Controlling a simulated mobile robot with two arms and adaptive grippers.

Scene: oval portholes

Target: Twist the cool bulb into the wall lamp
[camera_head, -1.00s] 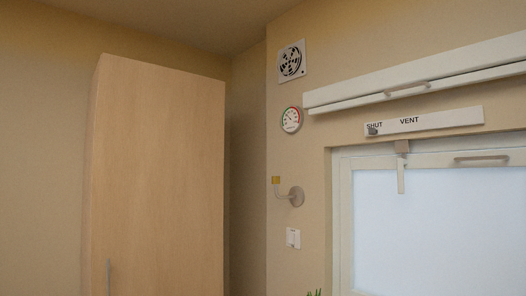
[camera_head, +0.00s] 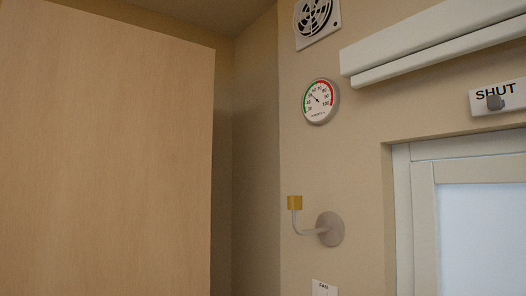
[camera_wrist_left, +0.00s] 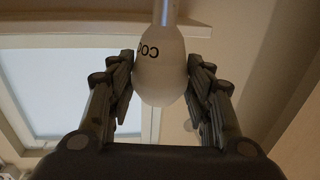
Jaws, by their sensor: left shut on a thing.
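The wall lamp (camera_head: 330,229) is a round wall plate with a bent arm that ends in an upright brass-coloured socket (camera_head: 295,202). The socket is empty in the head view. My left gripper (camera_wrist_left: 160,78) is shut on a white bulb (camera_wrist_left: 160,70) in the left wrist view. The bulb has dark lettering, partly turned out of sight, that starts "COO". Its pale neck points to the top of that picture, and the fingers touch its sides. Neither gripper shows in the head view.
A tall wooden cabinet (camera_head: 105,150) fills the left side. A dial gauge (camera_head: 320,101) and a fan vent (camera_head: 316,18) are above the lamp, and a switch (camera_head: 324,288) is below it. A window frame (camera_head: 425,215) and a long rail (camera_head: 430,45) are at right. The wall around the lamp is clear.

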